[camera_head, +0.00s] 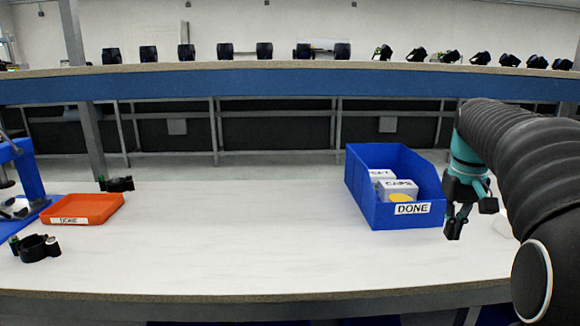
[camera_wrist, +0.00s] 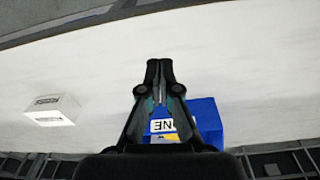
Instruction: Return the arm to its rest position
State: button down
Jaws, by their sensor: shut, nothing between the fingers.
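My gripper (camera_head: 454,228) hangs over the right part of the white table, just right of the blue bin in the head view. Its fingers point down and are shut with nothing between them. In the wrist view my gripper (camera_wrist: 160,66) shows its two dark fingertips together. My arm reaches in from the right edge of the head view, bent over the table. The blue bin (camera_head: 370,205) has a DONE label and holds small white boxes and a yellow item. The bin also shows in the wrist view (camera_wrist: 208,122), partly hidden behind the fingers.
An orange DONE tray (camera_head: 104,208) and black clamps (camera_head: 38,248) lie at the left, beside a blue fixture (camera_head: 28,175). A white box (camera_wrist: 54,110) shows in the wrist view. The table's middle is clear. Several lamps line a shelf (camera_head: 290,84) behind.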

jog(key=f, duration=0.2)
jog(key=s+a+f, duration=0.1)
jog(key=shift+s+f+m, duration=0.1)
jog(key=shift+f+m, duration=0.1)
jog(key=shift+m, duration=0.1)
jog(key=s+a+f+n+t, duration=0.1)
jog(key=s+a+f+t, duration=0.1)
jog(key=s+a, duration=0.6)
jog(key=s+a+f+t, duration=0.2)
jog(key=s+a+f, duration=0.3)
jog(key=s+a, duration=0.3)
jog(key=shift+s+a+f+n+t, duration=0.25)
jog(key=shift+s+n+t, duration=0.15)
jog(key=shift+s, duration=1.7)
